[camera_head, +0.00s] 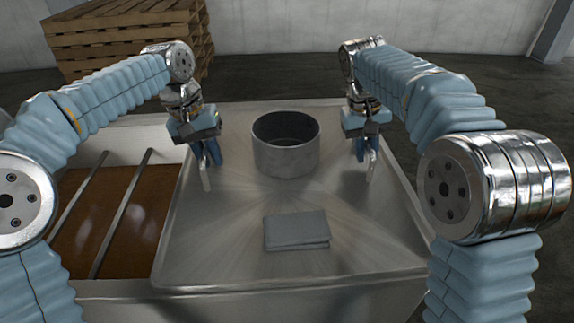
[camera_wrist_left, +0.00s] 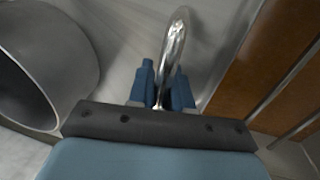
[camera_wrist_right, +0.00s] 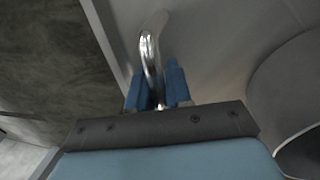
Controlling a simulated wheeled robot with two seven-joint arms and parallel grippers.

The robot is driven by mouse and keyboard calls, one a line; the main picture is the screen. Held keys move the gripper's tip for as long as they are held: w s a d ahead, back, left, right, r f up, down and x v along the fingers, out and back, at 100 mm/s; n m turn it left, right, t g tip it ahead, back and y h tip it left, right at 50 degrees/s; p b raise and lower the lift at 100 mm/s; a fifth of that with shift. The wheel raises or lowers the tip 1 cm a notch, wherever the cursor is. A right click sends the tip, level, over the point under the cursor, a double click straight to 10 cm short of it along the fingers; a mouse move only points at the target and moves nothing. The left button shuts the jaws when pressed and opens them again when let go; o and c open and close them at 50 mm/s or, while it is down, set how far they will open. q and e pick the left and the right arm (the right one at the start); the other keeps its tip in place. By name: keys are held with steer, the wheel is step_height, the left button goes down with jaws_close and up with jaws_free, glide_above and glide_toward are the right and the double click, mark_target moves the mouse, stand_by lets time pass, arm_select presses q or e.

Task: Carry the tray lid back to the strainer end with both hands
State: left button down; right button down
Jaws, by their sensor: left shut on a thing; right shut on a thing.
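The tray lid (camera_head: 220,235) is a broad brushed-metal sheet that covers the middle and right of the tank. My left gripper (camera_head: 208,160) is shut on a curved metal handle on the lid's left side; the handle (camera_wrist_left: 176,42) shows between the blue fingers in the left wrist view. My right gripper (camera_head: 367,158) is shut on the matching handle on the right side, and this handle (camera_wrist_right: 150,52) shows in the right wrist view. I cannot tell whether the lid is raised or resting.
An open metal cylinder (camera_head: 286,150) stands between my grippers. A folded grey cloth (camera_head: 297,231) lies nearer me. At the left, brown liquid (camera_head: 125,225) is uncovered, with two metal bars (camera_head: 120,214) across it. Wooden pallets (camera_head: 125,38) stand behind.

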arm_select(q)
steer(key=shift+r, duration=0.15)
arm_select(e)
steer(key=shift+r, duration=0.1)
